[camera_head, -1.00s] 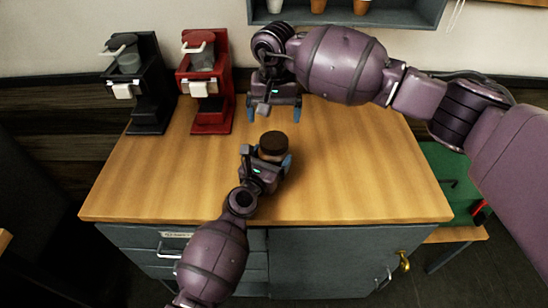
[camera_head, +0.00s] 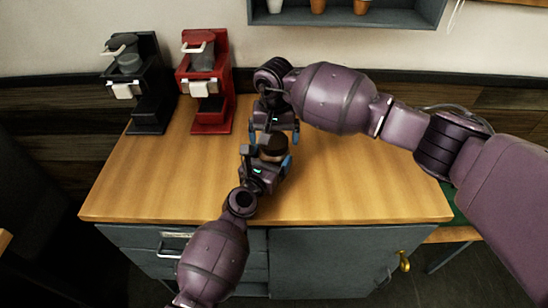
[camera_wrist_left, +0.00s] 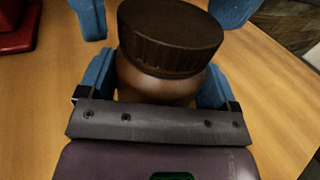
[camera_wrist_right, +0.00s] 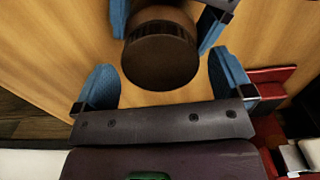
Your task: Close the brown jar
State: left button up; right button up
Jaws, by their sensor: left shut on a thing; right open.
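The brown jar (camera_wrist_left: 155,85) stands upright on the wooden counter, with its dark brown ridged lid (camera_wrist_left: 170,35) on top. The lid also shows in the head view (camera_head: 272,141) and from above in the right wrist view (camera_wrist_right: 160,52). Whether the lid is screwed tight cannot be told. My left gripper (camera_wrist_left: 155,90) is shut around the jar's body below the lid, its blue fingers on both sides. My right gripper (camera_head: 274,136) is open on the far side of the jar. In the right wrist view its blue fingers (camera_wrist_right: 165,80) are apart, with the lid just beyond and between the tips.
A black brewer (camera_head: 145,85) and a red brewer (camera_head: 205,80) stand at the back left of the counter (camera_head: 360,185). A wall shelf (camera_head: 400,15) with several cups hangs above. The counter's right side is clear.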

jog(key=shift+f, duration=0.35)
